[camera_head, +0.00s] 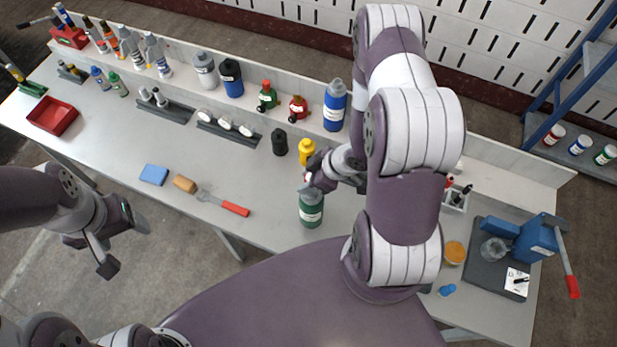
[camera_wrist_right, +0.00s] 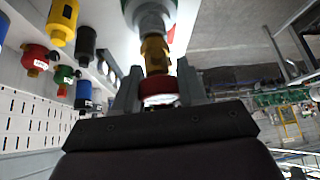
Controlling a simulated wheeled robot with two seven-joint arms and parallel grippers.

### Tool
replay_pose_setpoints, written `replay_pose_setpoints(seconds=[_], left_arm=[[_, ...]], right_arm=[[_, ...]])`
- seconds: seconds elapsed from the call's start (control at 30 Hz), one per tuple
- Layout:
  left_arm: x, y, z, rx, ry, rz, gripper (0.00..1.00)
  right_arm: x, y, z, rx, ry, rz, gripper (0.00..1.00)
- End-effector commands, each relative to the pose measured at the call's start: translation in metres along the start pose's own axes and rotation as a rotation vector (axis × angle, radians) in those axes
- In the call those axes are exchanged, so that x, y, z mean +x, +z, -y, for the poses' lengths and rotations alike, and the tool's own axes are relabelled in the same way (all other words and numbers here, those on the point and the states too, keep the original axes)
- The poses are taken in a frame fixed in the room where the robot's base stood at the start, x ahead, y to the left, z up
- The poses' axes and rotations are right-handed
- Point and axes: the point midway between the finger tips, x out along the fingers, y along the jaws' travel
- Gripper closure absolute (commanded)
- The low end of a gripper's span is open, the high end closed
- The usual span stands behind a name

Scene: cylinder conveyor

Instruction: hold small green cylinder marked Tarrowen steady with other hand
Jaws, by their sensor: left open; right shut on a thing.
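A small green cylinder (camera_head: 311,211) with a grey shoulder and a white label stands upright near the front edge of the table; the label's text is too small to read. My right gripper (camera_head: 312,180) is at its top. In the right wrist view, the gripper (camera_wrist_right: 160,92) is shut on a red-rimmed piece (camera_wrist_right: 159,86) in line with a brass fitting (camera_wrist_right: 155,52) on the cylinder's neck (camera_wrist_right: 150,18). My left gripper (camera_head: 123,246) is open and empty, beyond the table's front edge at lower left, well apart from the cylinder.
A red-handled tool (camera_head: 235,209), a tan block (camera_head: 184,183) and a blue block (camera_head: 154,174) lie left of the cylinder. A yellow bottle (camera_head: 306,150) and a black bottle (camera_head: 279,142) stand behind it. A blue press (camera_head: 537,238) stands at right. My right arm hides the table beyond.

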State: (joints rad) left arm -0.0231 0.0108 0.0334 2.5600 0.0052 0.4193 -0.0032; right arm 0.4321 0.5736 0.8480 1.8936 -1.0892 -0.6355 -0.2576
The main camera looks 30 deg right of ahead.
Motion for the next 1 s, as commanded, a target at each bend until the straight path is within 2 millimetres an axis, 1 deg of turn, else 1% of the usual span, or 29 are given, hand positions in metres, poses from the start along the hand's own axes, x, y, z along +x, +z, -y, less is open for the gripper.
replay_pose_setpoints(seconds=[0.03, 0.1, 0.13, 0.17, 0.47, 0.73, 1.0], left_arm=[[-0.0006, -0.0001, 0.0, 0.0, 0.0, 0.0, 0.31], [-0.0006, -0.0001, 0.0, 0.0, 0.0, 0.0, 0.31], [-0.0006, -0.0001, 0.0, 0.0, 0.0, 0.0, 0.31], [-0.0006, -0.0001, 0.0, 0.0, 0.0, 0.0, 0.31], [-0.0009, -0.0001, 0.0, 0.0, 0.0, 0.0, 0.31], [-0.0029, -0.0004, 0.0, 0.0, 0.0, 0.0, 0.31], [-0.0051, -0.0006, 0.0, 0.0, 0.0, 0.0, 0.31]], right_arm=[[-0.0005, -0.0004, -0.0001, 0.0, 0.0, 0.0, 0.82], [-0.0005, -0.0004, 0.0, 0.0, 0.0, 0.0, 1.0], [-0.0005, -0.0004, 0.0, 0.0, 0.0, 0.0, 0.5], [-0.0006, -0.0004, 0.0, 0.0, 0.0, 0.0, 0.47], [-0.0009, 0.0002, 0.0001, 0.001, 0.0, 0.0, 0.47], [-0.0047, 0.0073, -0.0003, 0.001, 0.0, 0.0, 0.47], [-0.0051, 0.0064, 0.0002, 0.0, -0.001, 0.0, 0.47]])
